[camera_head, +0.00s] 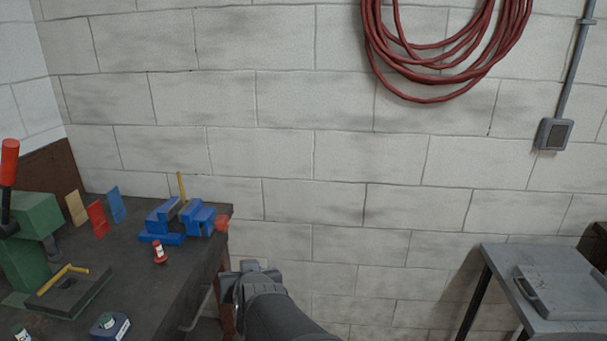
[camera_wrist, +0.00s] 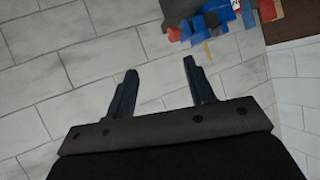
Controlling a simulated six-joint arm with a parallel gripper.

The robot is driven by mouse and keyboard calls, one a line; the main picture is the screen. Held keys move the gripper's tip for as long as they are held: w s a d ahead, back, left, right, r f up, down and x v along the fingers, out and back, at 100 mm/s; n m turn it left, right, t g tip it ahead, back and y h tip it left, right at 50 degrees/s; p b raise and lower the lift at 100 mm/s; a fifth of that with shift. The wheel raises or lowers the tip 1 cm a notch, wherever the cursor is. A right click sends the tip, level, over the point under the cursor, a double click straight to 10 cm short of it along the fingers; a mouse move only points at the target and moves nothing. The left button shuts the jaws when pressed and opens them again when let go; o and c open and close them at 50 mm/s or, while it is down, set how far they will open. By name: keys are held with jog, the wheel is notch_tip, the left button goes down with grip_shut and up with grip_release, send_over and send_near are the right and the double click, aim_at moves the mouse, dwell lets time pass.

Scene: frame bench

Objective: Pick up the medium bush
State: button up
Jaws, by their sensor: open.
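Several small labelled pieces stand on the dark bench (camera_head: 185,262), and I cannot tell for sure which is the medium bush. One is a small red piece with a white label (camera_head: 159,253), in front of the vise. A larger blue piece with a white label (camera_head: 110,327) is near the bench's front edge. A third, with a green and white top (camera_head: 21,334), is cut off at the lower left. My gripper (camera_head: 243,270) is off the bench's right edge, apart from all of them. In the wrist view its two fingers (camera_wrist: 160,82) are spread with nothing between them.
A blue vise (camera_head: 180,222) holds an upright yellow strip. A green press (camera_head: 35,225) with a red handle stands at the left, by coloured plates (camera_head: 97,218). A grey table (camera_head: 500,262) is at the right. Red hose (camera_head: 430,80) hangs on the wall.

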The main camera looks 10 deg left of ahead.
jog(key=w+a+r+m+g, duration=0.15)
jog(key=a+g, duration=0.25)
jog(key=a, duration=0.5)
notch_tip(320, 180, up, 5)
jog(key=m+g+h, duration=0.5)
jog(key=m+g, duration=0.2)
jog(key=m, duration=0.5)
send_over(105, 318)
notch_tip(105, 318, down, 12)
jog(key=shift+s+r, duration=0.15)
jog(key=shift+r, duration=0.1)
jog(key=shift+f, duration=2.9)
jog(key=c, duration=1.1)
jog(key=shift+o, duration=0.2)
jog(key=shift+r, duration=0.1)
